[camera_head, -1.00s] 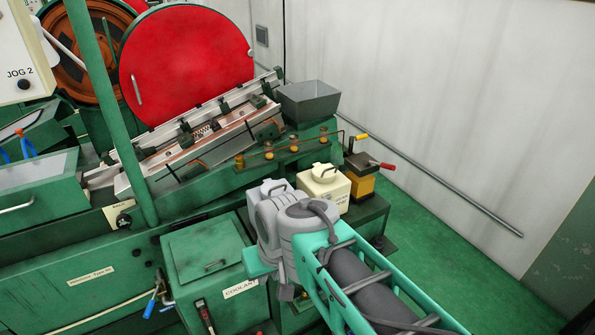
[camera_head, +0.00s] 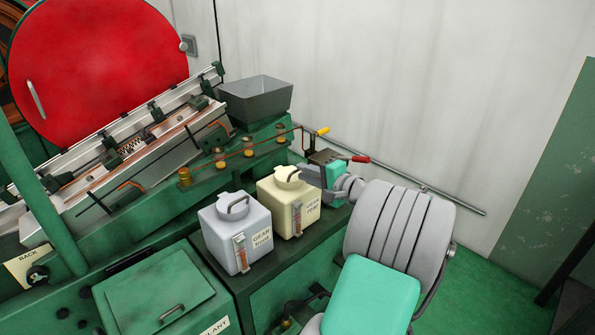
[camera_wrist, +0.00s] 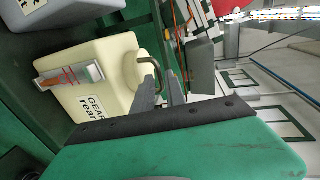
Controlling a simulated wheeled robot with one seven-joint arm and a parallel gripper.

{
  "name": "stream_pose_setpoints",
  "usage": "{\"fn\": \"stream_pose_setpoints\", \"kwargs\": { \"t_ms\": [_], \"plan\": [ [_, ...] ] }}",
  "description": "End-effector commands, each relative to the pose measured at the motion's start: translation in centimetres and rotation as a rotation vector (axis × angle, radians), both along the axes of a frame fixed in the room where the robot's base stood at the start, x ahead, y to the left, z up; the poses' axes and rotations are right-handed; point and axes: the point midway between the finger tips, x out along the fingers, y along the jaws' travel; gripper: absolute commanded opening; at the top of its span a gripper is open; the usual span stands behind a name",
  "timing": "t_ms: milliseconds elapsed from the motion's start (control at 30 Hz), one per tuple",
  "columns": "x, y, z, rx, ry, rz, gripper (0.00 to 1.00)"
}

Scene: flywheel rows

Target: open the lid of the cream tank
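The cream tank (camera_head: 280,212) stands on a green cabinet, beside a grey-white tank. Its round cream lid (camera_head: 287,174) sits on top and looks closed, with a small loop handle. In the wrist view the cream tank (camera_wrist: 108,82) lies at the left, and the dark handle (camera_wrist: 153,66) reaches toward the gap between my fingers. My gripper (camera_wrist: 162,88) looks open, its two grey fingers apart, close to the handle; contact cannot be told. In the head view my gripper (camera_head: 312,174) is at the lid's right side, partly hidden by my wrist.
The grey-white tank (camera_head: 237,238) stands left of the cream tank. A grey bin (camera_head: 257,100) and a green rail with brass fittings lie behind. A box with a red-handled lever (camera_head: 350,158) stands close behind my wrist. The coolant box lid (camera_head: 160,290) is at front left. Green floor is free at right.

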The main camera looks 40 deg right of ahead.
Motion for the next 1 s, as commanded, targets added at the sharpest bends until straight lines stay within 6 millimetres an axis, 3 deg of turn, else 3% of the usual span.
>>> {"fn": "stream_pose_setpoints", "kwargs": {
  "t_ms": [100,233,467,667,1000],
  "plan": [
    [2.1,0.3,-0.4,-0.001,0.001,0.006,0.16],
    [3.2,0.2,-0.6,-0.002,0.001,0.002,0.16],
    [3.2,0.1,-0.7,-0.002,0.001,-0.001,0.16],
    [3.2,0.0,-0.7,-0.002,0.002,-0.002,0.01],
    [3.1,0.0,-0.7,-0.003,0.002,-0.003,0.00]
  ]
}}
